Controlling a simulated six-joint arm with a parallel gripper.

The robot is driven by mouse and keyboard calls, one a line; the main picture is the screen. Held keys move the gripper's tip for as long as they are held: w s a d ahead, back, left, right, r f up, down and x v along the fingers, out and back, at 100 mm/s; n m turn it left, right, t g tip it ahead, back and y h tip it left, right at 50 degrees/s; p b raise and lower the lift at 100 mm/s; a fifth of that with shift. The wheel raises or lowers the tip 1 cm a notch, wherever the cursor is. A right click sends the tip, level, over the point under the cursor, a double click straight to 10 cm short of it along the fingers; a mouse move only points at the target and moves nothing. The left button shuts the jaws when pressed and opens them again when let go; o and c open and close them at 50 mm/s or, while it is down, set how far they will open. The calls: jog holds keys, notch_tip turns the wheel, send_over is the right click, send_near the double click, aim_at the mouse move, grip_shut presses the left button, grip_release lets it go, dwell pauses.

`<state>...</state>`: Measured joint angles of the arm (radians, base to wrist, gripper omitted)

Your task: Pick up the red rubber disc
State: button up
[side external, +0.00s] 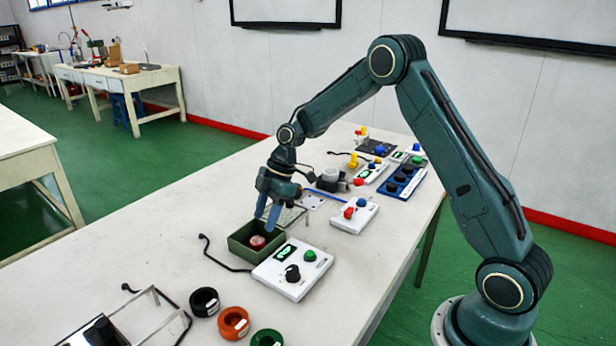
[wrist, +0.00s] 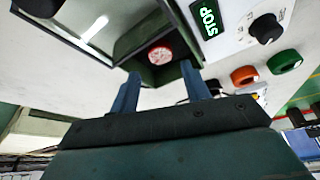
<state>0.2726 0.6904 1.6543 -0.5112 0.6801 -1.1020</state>
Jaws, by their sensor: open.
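The red disc (side external: 257,242) lies inside a small green open-topped box (side external: 238,253) on the white table. In the wrist view the disc (wrist: 160,56) shows a pale patterned top and lies inside the dark green box (wrist: 188,50), beyond my fingertips. My gripper (side external: 267,214) is above the box with its blue fingers pointing down. In the wrist view my gripper (wrist: 161,80) has its two fingers apart with nothing between them. The disc is not touched by the fingers as far as I can see.
A white control box (side external: 293,268) with a black knob and green button stands right beside the green box. Black (side external: 204,302), orange (side external: 234,323) and green (side external: 267,338) rings lie in front. More control boxes stand behind.

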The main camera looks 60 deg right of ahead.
aim_at(257, 240)
jog(key=shift+a+f, duration=0.15)
jog(key=shift+f, duration=0.3)
jog(key=shift+f, duration=0.1)
jog(key=shift+x, duration=2.5)
jog(key=c, duration=0.7)
